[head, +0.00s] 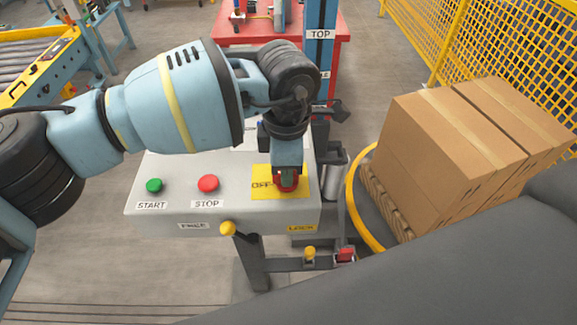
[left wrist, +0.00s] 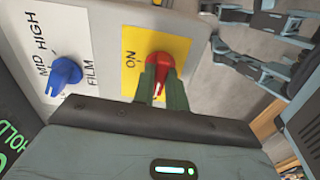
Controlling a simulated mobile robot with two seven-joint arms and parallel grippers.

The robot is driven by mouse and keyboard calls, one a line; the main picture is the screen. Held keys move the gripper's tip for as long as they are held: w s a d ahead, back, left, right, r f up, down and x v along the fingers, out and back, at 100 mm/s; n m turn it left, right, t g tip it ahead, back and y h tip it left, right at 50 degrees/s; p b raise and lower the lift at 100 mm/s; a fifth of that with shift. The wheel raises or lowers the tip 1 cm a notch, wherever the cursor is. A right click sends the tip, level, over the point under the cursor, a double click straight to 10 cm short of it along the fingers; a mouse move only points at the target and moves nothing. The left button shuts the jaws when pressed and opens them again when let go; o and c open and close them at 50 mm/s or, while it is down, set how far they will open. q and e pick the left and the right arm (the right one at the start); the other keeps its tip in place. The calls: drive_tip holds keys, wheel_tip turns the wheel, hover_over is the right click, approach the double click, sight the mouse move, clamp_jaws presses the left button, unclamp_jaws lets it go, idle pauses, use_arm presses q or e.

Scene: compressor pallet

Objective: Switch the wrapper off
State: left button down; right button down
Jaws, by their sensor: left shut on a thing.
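The wrapper's control box (head: 180,212) is light grey, with a green START button (head: 154,185) and a red STOP button (head: 208,183). At its right end is a yellow plate (head: 262,191) with a red rotary switch (head: 287,184). OFF reads at the plate's left in the head view. In the left wrist view the red switch (left wrist: 158,62) shows on the yellow plate, beside the word ON. My left gripper (head: 287,175) points down with its green fingers shut on the red switch, partly hiding it. The switch's exact setting is hard to tell. My right gripper is not seen.
A blue FILM knob (left wrist: 65,72) is beside the plate. A yellow-tipped lever (head: 228,229) is below the box's front, between FREE and LOCK labels. The blue mast (head: 320,50) stands behind. Stacked cartons (head: 450,150) stand on a pallet at right, near yellow fencing (head: 455,35).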

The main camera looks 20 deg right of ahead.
use_arm(q)
drive_tip(key=shift+n, duration=0.3)
drive_tip(key=c, duration=1.4)
unclamp_jaws()
drive_tip(key=shift+c, duration=0.2)
drive_tip(key=shift+r, duration=3.9)
